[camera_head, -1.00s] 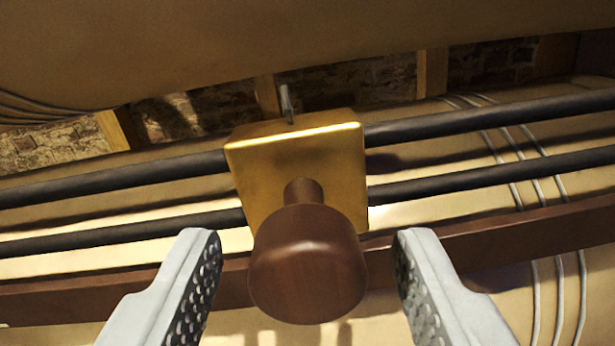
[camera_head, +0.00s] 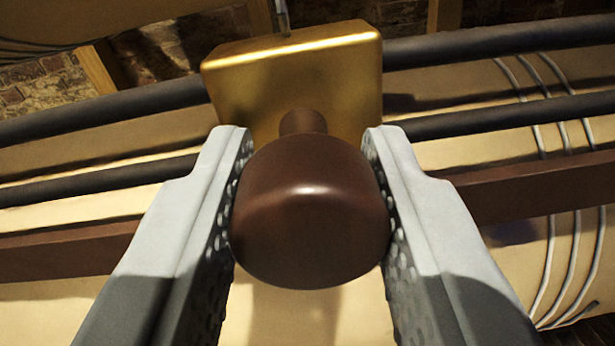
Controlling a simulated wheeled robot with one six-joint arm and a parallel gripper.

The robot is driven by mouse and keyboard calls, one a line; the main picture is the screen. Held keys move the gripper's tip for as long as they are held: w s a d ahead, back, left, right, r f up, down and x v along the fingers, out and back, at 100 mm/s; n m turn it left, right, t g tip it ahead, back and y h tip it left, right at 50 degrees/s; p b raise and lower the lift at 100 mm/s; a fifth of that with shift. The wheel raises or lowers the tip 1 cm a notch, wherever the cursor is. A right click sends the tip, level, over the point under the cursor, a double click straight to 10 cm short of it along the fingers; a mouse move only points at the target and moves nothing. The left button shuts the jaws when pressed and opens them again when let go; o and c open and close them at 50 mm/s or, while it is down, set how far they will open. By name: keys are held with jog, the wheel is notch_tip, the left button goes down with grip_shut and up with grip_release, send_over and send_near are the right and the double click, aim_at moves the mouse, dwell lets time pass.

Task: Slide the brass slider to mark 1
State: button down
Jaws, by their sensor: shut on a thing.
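The brass slider (camera_head: 345,82) is a gold block seated on two dark parallel rods, in the upper middle of the view. A brown wooden knob (camera_head: 310,215) on a short stem sticks out from it toward me. My gripper (camera_head: 308,160) is shut on the knob, one pale studded finger touching each side. A thin grey pin (camera_head: 281,18) stands at the block's top edge. No mark or number is readable in this view, so I cannot tell where mark 1 is.
The upper rod (camera_head: 500,43) and lower rod (camera_head: 500,115) run across the view, clear on both sides of the slider. A reddish-brown wooden rail (camera_head: 540,187) runs below them. Several thin grey wires (camera_head: 548,270) cross the tan surface at right.

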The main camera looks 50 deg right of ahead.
jog(key=w+a, duration=1.2)
jog(key=w, duration=0.4)
jog(key=w+a, duration=1.3)
jog(key=w, duration=0.3)
jog(key=c, duration=1.1)
grip_release()
jog(key=shift+a, duration=0.1)
jog(key=shift+o, duration=0.2)
jog(key=v, duration=1.7)
jog(key=shift+s+a, duration=0.1)
jog(key=shift+a, duration=0.05)
